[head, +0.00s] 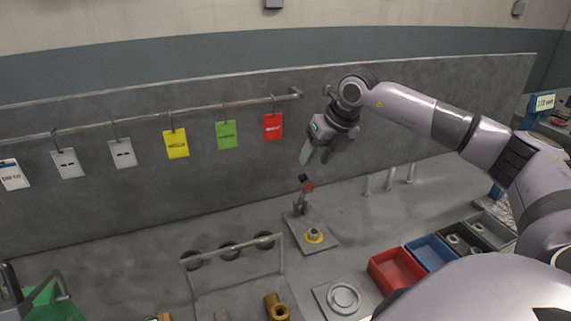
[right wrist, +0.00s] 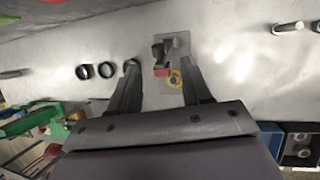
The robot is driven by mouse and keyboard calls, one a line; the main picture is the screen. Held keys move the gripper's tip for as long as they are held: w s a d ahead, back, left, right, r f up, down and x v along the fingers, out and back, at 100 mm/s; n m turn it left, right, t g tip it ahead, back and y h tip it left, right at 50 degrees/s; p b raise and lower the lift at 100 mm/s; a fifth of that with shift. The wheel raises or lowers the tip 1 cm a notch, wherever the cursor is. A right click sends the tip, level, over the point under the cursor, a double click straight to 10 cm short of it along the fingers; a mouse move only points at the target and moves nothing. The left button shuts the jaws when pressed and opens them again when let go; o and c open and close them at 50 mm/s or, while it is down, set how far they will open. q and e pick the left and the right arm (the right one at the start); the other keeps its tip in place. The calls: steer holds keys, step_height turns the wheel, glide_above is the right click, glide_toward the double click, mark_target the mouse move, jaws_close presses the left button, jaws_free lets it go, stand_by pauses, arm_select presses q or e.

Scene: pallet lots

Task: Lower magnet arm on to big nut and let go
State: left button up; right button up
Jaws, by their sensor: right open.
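The magnet arm (head: 303,194) is a small dark post with a red-and-black head, standing raised at the back of a grey plate. It also shows in the right wrist view (right wrist: 159,54). The big nut (head: 314,234) sits on a yellow ring on the same plate, in front of the arm and uncovered. It also shows in the right wrist view (right wrist: 174,78). My right gripper (head: 316,157) is open and empty, above the magnet arm and apart from it. In the right wrist view, the arm's head lies between the fingers. My left gripper is not in view.
A red bin (head: 392,270) and a blue bin (head: 432,252) stand to the right, with dark bins beyond. A rack with black rings (head: 230,250) is left of the plate. Upright pegs (head: 389,178) stand behind right. Coloured tags hang from a rail (head: 150,122) on the back panel.

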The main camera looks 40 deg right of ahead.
mark_target(304, 174)
steer(key=shift+p+x, duration=0.5)
steer(key=shift+x, duration=3.1)
steer(key=shift+w+r, duration=0.1)
steer(key=shift+w, duration=0.05)
jaws_close()
